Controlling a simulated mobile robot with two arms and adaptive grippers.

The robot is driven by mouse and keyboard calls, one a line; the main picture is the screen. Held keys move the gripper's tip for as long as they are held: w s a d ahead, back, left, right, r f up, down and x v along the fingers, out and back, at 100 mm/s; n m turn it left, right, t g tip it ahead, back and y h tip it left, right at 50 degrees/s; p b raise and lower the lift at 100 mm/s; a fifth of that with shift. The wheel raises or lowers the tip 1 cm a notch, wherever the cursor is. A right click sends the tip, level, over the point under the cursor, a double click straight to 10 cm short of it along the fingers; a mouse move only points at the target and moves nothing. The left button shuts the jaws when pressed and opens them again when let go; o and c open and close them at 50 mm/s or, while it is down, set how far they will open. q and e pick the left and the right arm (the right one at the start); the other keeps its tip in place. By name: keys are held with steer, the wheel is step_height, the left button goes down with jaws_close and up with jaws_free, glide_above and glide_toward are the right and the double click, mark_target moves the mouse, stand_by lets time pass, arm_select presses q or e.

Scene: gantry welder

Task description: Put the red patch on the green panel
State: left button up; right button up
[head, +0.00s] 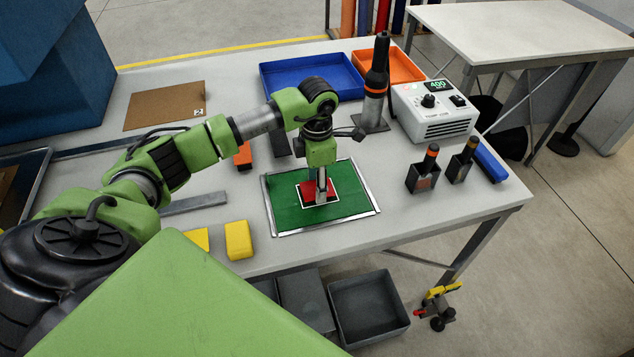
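The green panel (285,212) lies flat on the workbench in a thin metal frame. The red patch (307,188) is at the middle of the panel, within or over a white outlined square. It appears to lie flat and close to the panel. My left gripper (321,198) points straight down at the patch and hides part of it. Its fingers look close together, but I cannot tell whether they grip the patch or only touch it. My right gripper is not in view.
Yellow blocks (238,240) lie left of the panel. A blue tray (312,75), an orange tray (389,67), a black-handled tool in a stand (376,75) and a white control box (434,108) stand behind. Two small black holders (422,178) stand right. The bench is clear just right of the panel.

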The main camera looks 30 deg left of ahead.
arm_select(q)
steer(key=shift+f, duration=0.5)
steer(key=shift+s+d+f+b, duration=0.1)
steer(key=shift+s+f+b, duration=0.3)
steer(key=shift+f+b, duration=0.3)
steer(key=shift+c, duration=0.2)
steer(key=o, duration=0.9)
steer(key=shift+w+f, duration=0.2)
steer(key=shift+r, duration=0.1)
steer(key=shift+r, duration=0.15)
